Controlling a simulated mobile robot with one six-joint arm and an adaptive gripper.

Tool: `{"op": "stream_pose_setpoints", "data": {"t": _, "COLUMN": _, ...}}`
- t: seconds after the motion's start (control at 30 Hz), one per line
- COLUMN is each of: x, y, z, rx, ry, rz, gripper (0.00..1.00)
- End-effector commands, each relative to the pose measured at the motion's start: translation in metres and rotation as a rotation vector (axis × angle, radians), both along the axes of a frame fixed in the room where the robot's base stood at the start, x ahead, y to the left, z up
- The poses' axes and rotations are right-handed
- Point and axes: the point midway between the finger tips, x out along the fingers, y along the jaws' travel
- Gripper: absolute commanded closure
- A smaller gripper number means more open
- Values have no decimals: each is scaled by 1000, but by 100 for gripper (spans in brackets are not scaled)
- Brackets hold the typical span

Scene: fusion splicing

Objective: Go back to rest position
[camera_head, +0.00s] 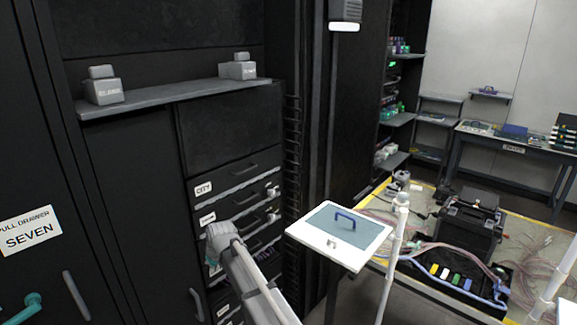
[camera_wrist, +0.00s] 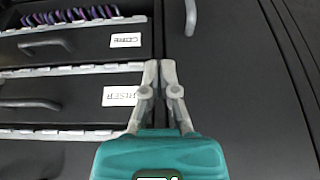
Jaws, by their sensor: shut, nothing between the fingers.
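My gripper (camera_wrist: 160,72) shows in the wrist view with its two grey fingers together and nothing between them. It is in front of a black cabinet with labelled drawers. In the wrist view, a drawer labelled CORE (camera_wrist: 75,42) and one labelled RISER (camera_wrist: 60,92) are beside the fingers, to the left. In the head view my arm reaches toward the drawer stack, and the fingers are hidden behind it. A drawer labelled CITY (camera_head: 203,188) is higher in the same stack.
A white tray (camera_head: 300,229) with a blue-handled panel stands right of my arm. Beyond it, a workbench (camera_head: 525,300) holds a black splicing device (camera_head: 468,225) and loose cables. A grey shelf (camera_head: 170,95) juts from the cabinet. White posts (camera_head: 393,262) rise near the bench.

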Motion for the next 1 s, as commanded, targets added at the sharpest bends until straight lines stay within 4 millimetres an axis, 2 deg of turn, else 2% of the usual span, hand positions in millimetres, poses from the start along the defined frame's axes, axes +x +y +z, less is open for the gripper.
{"op": "stream_pose_setpoints", "data": {"t": 0.17, "x": 0, "y": -46, "z": -2, "rx": -17, "ry": 22, "rz": -67, "gripper": 100}}
{"op": "stream_pose_setpoints", "data": {"t": 0.27, "x": -2, "y": -85, "z": -3, "rx": -31, "ry": 43, "rz": -125, "gripper": 100}}
{"op": "stream_pose_setpoints", "data": {"t": 0.47, "x": -13, "y": -174, "z": -6, "rx": -63, "ry": 96, "rz": -273, "gripper": 100}}
{"op": "stream_pose_setpoints", "data": {"t": 0.6, "x": -27, "y": -234, "z": -8, "rx": -85, "ry": 136, "rz": -380, "gripper": 100}}
{"op": "stream_pose_setpoints", "data": {"t": 0.77, "x": -50, "y": -299, "z": -10, "rx": -109, "ry": 180, "rz": -504, "gripper": 100}}
{"op": "stream_pose_setpoints", "data": {"t": 1.0, "x": -95, "y": -386, "z": -12, "rx": -142, "ry": 250, "rz": -690, "gripper": 100}}
